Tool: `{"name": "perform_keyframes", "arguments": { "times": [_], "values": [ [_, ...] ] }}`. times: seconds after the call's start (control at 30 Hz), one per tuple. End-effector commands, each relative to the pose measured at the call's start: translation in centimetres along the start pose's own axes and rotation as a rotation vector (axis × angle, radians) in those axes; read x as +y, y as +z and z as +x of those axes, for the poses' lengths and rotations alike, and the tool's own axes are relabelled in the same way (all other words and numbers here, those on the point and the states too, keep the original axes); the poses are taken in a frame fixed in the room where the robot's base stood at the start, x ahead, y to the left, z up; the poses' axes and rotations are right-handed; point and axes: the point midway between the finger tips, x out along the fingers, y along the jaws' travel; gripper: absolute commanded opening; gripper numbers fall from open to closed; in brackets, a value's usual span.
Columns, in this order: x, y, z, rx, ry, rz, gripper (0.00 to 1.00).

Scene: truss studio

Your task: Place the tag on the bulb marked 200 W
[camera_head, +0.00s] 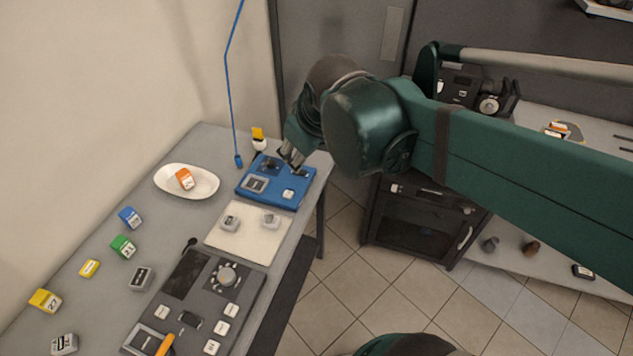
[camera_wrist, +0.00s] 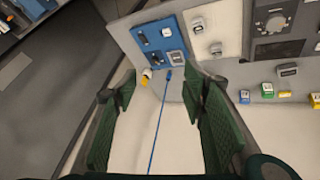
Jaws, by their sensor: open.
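My gripper (camera_head: 292,156) is open above the far edge of the blue board (camera_head: 268,198); its fingers also show in the wrist view (camera_wrist: 160,88), with nothing between their tips. The blue board has a few small marked pieces on it. A white mat (camera_head: 250,245) in front of it carries two small grey pieces (camera_head: 230,223). A yellow-and-white piece (camera_head: 259,139) stands behind the board; it shows near the left finger in the wrist view (camera_wrist: 147,76). An orange-and-white piece (camera_head: 184,179) lies on the white dish (camera_head: 209,190). I cannot tell which piece is the tag or the 200 W bulb.
A blue cord (camera_head: 228,80) hangs down to the table behind the board. A dark control panel (camera_head: 200,300) fills the front. Blue (camera_head: 130,217), green (camera_head: 123,246) and yellow (camera_head: 45,300) marked blocks lie at left. A dark cabinet (camera_head: 420,220) stands right, beyond a floor gap.

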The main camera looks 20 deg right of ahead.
Motion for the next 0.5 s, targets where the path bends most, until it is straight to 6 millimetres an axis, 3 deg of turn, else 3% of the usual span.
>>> {"name": "perform_keyframes", "arguments": {
  "times": [0.3,0.5],
  "values": [
    [-2.4,5.2,-1.2,0.042,-0.009,0.248,0.42],
    [-3.5,7.4,-1.4,0.061,-0.016,0.366,0.42]
  ]
}}
